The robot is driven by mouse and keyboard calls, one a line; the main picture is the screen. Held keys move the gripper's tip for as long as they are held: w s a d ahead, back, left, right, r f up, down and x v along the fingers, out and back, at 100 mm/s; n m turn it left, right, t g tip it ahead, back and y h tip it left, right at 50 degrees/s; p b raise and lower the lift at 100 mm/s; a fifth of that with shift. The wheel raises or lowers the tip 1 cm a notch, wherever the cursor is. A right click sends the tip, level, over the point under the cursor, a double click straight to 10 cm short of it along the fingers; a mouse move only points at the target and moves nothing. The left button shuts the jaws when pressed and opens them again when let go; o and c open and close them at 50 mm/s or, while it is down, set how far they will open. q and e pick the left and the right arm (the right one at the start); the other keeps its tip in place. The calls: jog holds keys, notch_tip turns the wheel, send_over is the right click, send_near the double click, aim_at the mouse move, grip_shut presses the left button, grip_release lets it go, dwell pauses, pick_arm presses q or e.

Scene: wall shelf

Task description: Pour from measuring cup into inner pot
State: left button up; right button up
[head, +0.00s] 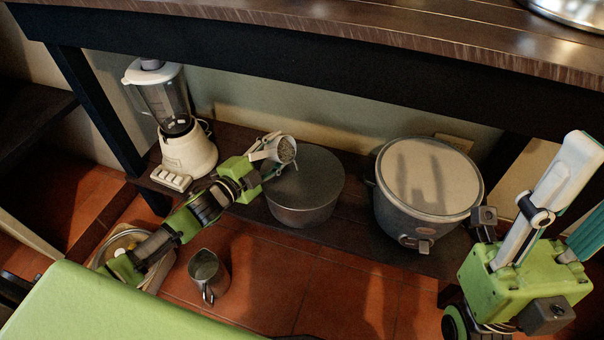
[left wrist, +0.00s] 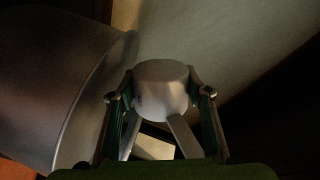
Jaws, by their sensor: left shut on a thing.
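My left gripper (head: 262,165) is shut on the measuring cup (head: 273,146), a small light-grey cup with pale grains in its mouth. The cup is tilted, its mouth facing right, beside and above the left edge of a wide grey pot (head: 303,212), which I take for the inner pot. No grains show falling. The pot's top looks flat and grey; I cannot tell how deep it is. The left wrist view shows the cup (left wrist: 162,88) between my fingers and the metal pot (left wrist: 60,90) at left. My right gripper (head: 560,215) is at the right edge, partly cut off.
A rice cooker (head: 400,215) with a pale top stands right of the pot on the low shelf. A white blender (head: 188,155) stands at left. A metal pitcher (head: 208,275) and a round dish (head: 125,240) are in front, below. A dark upper shelf (head: 330,45) overhangs the space.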

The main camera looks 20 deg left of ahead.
pick_arm(q)
jog(key=shift+d+r+m, duration=0.15)
jog(key=shift+r+m, duration=0.15)
jog(key=shift+m, duration=0.2)
dwell(0.7)
jog(key=shift+s+d+r+m+y+b, duration=0.15)
jog(key=shift+d+m+b, duration=0.15)
jog(key=shift+d+m, duration=0.15)
jog(key=shift+s+d+r+m+y+b, duration=0.1)
jog(key=shift+s+d+m+y+b, duration=0.05)
jog(key=shift+d+m+b, duration=0.3)
dwell(0.7)
jog(key=shift+r+p, duration=0.1)
jog(key=shift+p, duration=0.2)
jog(key=shift+s+d+r+m+y+p, duration=0.1)
jog(key=shift+d+r+m+y+p, duration=0.15)
jog(key=shift+m+p, duration=0.35)
jog(key=shift+s+d+r+m+y+p, duration=0.15)
jog(key=shift+d+m+p, duration=0.2)
jog(key=shift+m, duration=0.45)
dwell(1.2)
jog(key=shift+d+r+m+t+y+p, duration=0.15)
jog(key=shift+d+m+p, duration=0.15)
jog(key=shift+m, duration=0.35)
jog(key=shift+d+r+m+t+y+p, duration=0.15)
jog(key=shift+d+m, duration=0.1)
jog(key=shift+m, duration=0.4)
dwell(1.0)
